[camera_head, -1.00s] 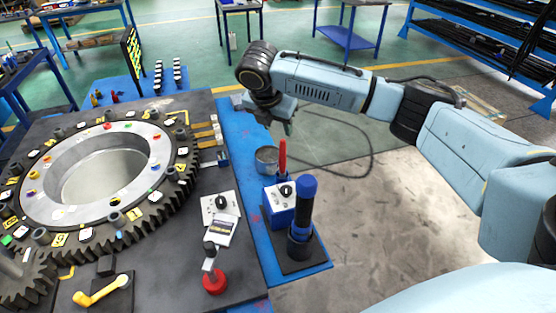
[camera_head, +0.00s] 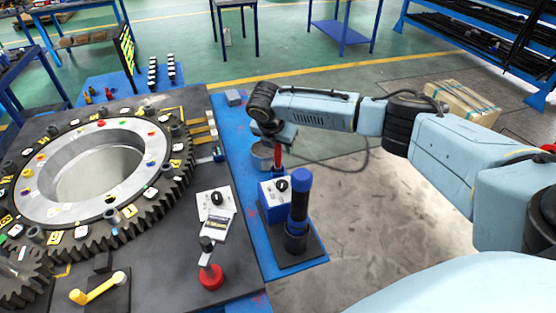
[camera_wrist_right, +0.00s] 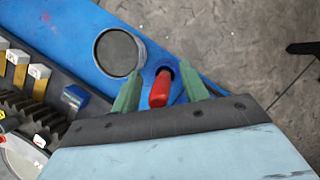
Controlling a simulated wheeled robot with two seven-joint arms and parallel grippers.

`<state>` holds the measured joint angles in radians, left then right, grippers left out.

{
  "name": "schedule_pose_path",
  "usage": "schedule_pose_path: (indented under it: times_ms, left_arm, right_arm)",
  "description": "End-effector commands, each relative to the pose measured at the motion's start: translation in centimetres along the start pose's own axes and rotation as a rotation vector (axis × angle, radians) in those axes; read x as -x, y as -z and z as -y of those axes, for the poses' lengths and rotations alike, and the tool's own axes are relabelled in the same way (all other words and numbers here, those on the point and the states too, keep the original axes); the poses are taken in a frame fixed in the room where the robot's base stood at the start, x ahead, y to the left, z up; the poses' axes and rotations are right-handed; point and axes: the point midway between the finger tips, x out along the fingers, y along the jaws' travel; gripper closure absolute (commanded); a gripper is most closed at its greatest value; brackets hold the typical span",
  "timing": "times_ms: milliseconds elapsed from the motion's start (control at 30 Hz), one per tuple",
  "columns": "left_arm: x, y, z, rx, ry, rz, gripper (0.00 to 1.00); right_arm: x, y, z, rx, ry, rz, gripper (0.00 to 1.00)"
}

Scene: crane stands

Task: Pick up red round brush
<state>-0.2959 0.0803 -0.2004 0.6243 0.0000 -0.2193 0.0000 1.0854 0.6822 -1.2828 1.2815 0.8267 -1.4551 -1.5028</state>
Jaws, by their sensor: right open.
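The red round brush (camera_head: 277,158) stands upright on the blue strip at the table's right side, behind the blue box with a black knob. Its red handle also shows in the right wrist view (camera_wrist_right: 159,89), rising from a dark round hole in a blue holder. My right gripper (camera_head: 277,140) is right above the brush. In the right wrist view its two green fingers (camera_wrist_right: 161,88) are open, one on each side of the red handle, with gaps visible. The brush's lower part is hidden. My left gripper is not in view.
A grey metal cup (camera_head: 262,155) stands close beside the brush. A blue and black cylinder (camera_head: 299,205) stands on a dark plate in front. A large gear ring (camera_head: 100,175) fills the table at left.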

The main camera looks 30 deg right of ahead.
Motion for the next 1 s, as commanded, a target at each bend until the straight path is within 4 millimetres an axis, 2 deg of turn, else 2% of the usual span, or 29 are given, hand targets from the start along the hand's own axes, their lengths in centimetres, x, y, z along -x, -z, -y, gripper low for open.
schedule_pose_path:
  times_ms: [100, 433, 767, 1000]
  left_arm:
    - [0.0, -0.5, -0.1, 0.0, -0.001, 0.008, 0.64]
    - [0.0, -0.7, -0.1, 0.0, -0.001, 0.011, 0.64]
    - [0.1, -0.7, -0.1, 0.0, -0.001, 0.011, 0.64]
    - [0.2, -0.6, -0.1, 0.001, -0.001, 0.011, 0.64]
  right_arm:
    - [0.0, 0.0, 0.0, 0.0, 0.0, 0.0, 0.56]
    - [0.1, 0.0, 0.0, 0.0, 0.0, 0.0, 0.99]
    - [0.6, -0.3, -0.1, -0.001, -0.002, 0.0, 1.0]
    - [4.6, -2.0, -0.1, -0.001, -0.005, 0.002, 1.0]
